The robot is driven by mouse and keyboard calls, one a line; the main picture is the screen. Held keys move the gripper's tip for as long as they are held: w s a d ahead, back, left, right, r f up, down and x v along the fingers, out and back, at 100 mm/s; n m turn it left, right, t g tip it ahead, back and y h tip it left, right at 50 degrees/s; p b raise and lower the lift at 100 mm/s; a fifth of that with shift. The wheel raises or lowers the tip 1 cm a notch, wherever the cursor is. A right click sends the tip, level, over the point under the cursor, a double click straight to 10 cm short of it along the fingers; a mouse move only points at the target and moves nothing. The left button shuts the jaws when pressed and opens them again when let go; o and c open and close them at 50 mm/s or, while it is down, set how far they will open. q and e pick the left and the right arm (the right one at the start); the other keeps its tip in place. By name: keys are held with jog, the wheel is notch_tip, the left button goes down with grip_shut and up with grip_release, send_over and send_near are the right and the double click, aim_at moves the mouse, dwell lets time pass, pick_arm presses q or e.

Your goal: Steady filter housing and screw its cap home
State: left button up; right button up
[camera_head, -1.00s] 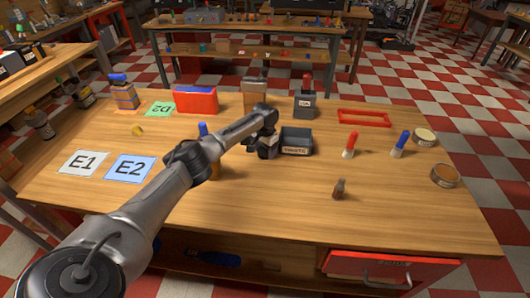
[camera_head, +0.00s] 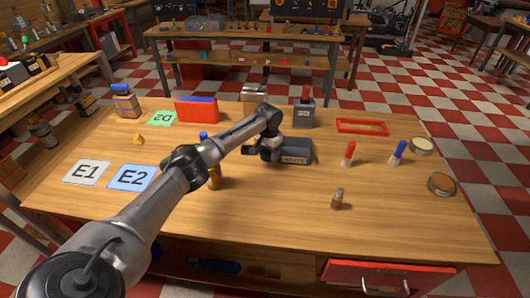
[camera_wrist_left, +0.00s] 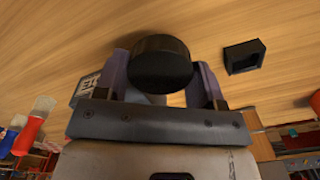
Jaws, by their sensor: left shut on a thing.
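My left gripper (camera_head: 264,152) is low over the middle of the table, beside a dark grey labelled tray (camera_head: 297,153). In the left wrist view my left gripper (camera_wrist_left: 161,88) has its fingers on either side of a black round cap-like piece (camera_wrist_left: 161,62), and is shut on it. What lies under this piece is mostly hidden. I cannot tell from the frames whether it is the filter's cap or its housing, or whether it touches the table. No second filter part can be told apart with certainty. My right gripper is in neither view.
Cards E1 (camera_head: 86,172) and E2 (camera_head: 132,177) lie left.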

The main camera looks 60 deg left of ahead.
pick_arm(q)
jog(key=d+r+p, duration=0.3)
jog(key=d+r, duration=0.2)
jog(key=d, duration=0.4)
jog(key=shift+w+d+r, duration=0.35)
jog(key=shift+w, duration=0.1)
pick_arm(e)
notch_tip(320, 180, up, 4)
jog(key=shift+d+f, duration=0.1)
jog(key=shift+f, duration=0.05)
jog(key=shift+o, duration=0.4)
pick_arm(q)
jog(key=shift+d, duration=0.1)
